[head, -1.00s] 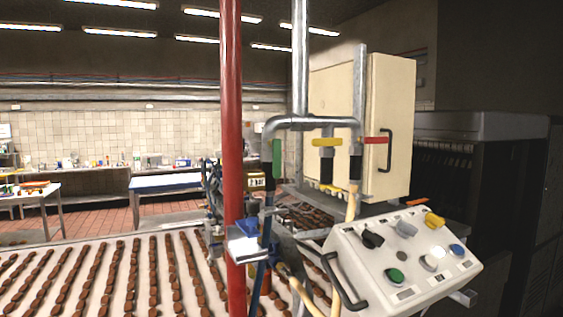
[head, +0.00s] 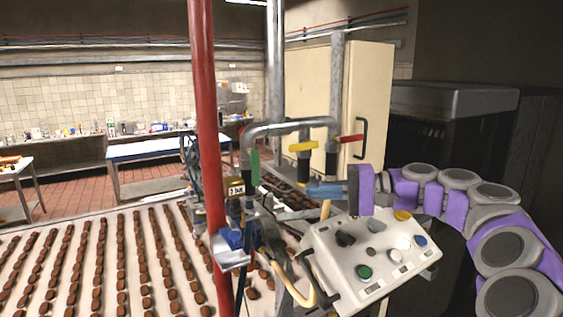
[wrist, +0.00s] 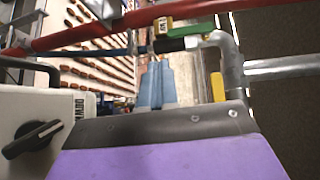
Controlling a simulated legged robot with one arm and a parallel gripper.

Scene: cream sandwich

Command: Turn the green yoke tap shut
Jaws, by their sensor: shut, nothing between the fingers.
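The green tap handle (head: 254,165) hangs upright at the left end of the grey yoke pipe (head: 290,127) in the head view. It also shows in the wrist view as a green bar (wrist: 190,32) beside the pipe elbow, beyond my fingertips. My gripper (head: 312,189) has blue fingers, shut and empty. It points left, right of the green handle and apart from it, just below the yellow tap handle (head: 303,146). In the wrist view the shut fingers (wrist: 155,75) point up the picture toward the valve. My fingers touch nothing that I can see.
The red tap handle (head: 351,138) is at the yoke's right end. The control panel (head: 325,255) with several knobs lies below my gripper. A red post (head: 205,150) stands left of the yoke. The conveyor (head: 50,285) carries rows of brown sandwiches.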

